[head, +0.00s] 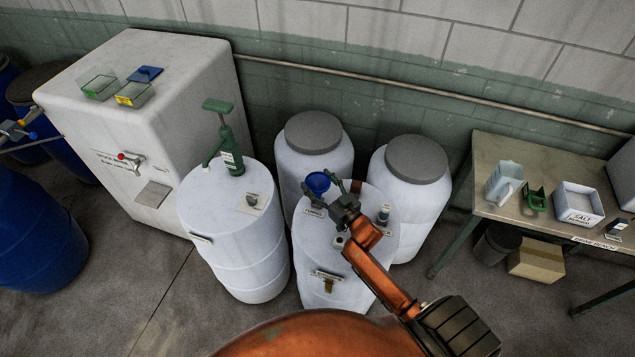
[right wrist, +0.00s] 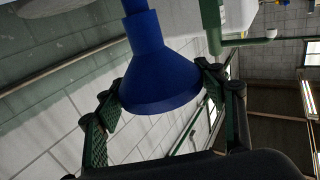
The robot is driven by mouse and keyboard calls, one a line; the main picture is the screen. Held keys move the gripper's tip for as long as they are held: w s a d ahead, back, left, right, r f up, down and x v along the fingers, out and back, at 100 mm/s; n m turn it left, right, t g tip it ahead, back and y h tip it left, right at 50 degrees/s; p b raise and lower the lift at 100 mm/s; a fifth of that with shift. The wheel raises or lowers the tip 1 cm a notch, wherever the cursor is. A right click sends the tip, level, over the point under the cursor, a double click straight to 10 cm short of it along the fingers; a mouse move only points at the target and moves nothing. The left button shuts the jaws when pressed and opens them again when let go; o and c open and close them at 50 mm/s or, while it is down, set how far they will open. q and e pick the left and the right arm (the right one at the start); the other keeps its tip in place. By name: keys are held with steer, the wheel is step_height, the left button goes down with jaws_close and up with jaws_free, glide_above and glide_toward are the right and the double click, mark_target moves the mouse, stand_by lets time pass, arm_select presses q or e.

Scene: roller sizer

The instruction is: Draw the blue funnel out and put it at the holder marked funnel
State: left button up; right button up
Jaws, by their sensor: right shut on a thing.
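The blue funnel (head: 318,183) is at the back left of the front white drum's top in the head view, its wide mouth facing up. My right gripper (head: 338,192) is shut on it. In the right wrist view the funnel (right wrist: 160,75) sits between the two green finger pads, gripped near its wide cone. Its stem runs out of the top of that frame, so its tip is hidden. A label reading FUNNEL (head: 313,211) is on the drum top just below the funnel in the picture. I cannot tell whether the stem is in an opening. My left gripper is not in view.
Two grey-lidded drums (head: 313,133) stand behind. A bench (head: 495,150) with a salt tray (head: 578,204) is at the right.

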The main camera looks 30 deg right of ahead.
steer(key=shift+p, duration=0.5)
stand_by(0.6)
steer(key=shift+f+b, duration=0.65)
steer(key=shift+f, duration=0.45)
steer(key=shift+r, duration=0.15)
steer(key=shift+r+p, duration=0.55)
steer(key=shift+p, duration=0.3)
steer(key=shift+p, duration=0.65)
stand_by(1.4)
steer(key=shift+f+b, duration=0.5)
steer(key=shift+f, duration=0.2)
steer(key=o, duration=1.3)
steer(key=shift+f, duration=0.1)
